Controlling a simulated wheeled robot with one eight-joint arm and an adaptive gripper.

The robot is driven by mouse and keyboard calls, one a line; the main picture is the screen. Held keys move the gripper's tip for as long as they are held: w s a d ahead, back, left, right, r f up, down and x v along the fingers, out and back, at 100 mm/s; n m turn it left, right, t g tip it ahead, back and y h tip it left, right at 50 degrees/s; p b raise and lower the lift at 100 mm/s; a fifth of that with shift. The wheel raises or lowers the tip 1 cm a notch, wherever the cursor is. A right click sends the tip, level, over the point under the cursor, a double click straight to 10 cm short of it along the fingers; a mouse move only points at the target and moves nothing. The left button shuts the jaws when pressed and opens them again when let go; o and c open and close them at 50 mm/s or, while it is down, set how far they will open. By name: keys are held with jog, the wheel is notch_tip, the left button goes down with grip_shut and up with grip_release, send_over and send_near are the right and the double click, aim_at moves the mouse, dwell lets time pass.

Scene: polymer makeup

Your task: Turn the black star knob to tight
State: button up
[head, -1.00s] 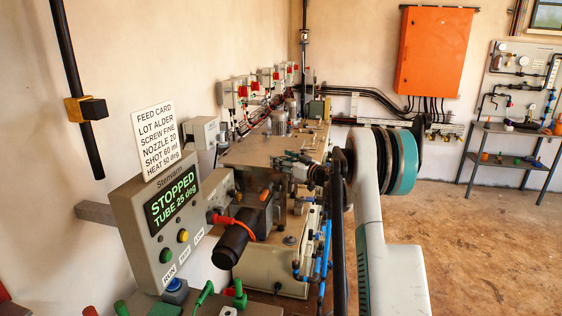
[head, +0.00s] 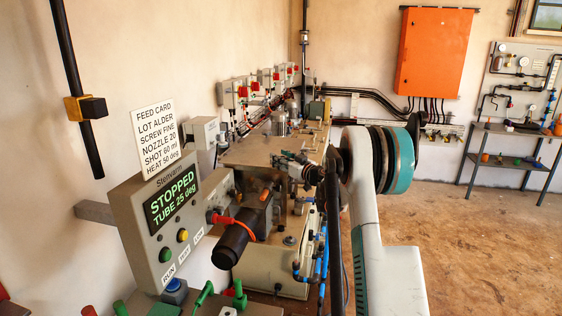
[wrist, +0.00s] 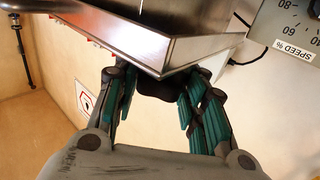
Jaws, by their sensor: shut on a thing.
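In the wrist view my gripper (wrist: 160,100) has its two teal-padded fingers on either side of a dark, rounded thing, which looks like the black star knob (wrist: 158,85). The fingers are shut on it. The knob is under the lower edge of a metal tray-like part (wrist: 175,52). Only a small dark piece of the knob shows, so I cannot see its lobes or how tight it is. In the head view my arm reaches in from the lower right, and I cannot make out the knob there.
A dial panel marked SPEED % (wrist: 297,30) is close at the upper right of the wrist view. In the head view a grey control box (head: 150,225) reads STOPPED, TUBE 25 deg. Machines crowd the bench (head: 270,150). The floor (head: 490,230) at right is open.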

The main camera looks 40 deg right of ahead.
jog(key=shift+m+h, duration=0.4)
jog(key=shift+h, duration=0.2)
jog(key=o, duration=1)
jog(key=s, duration=1.2)
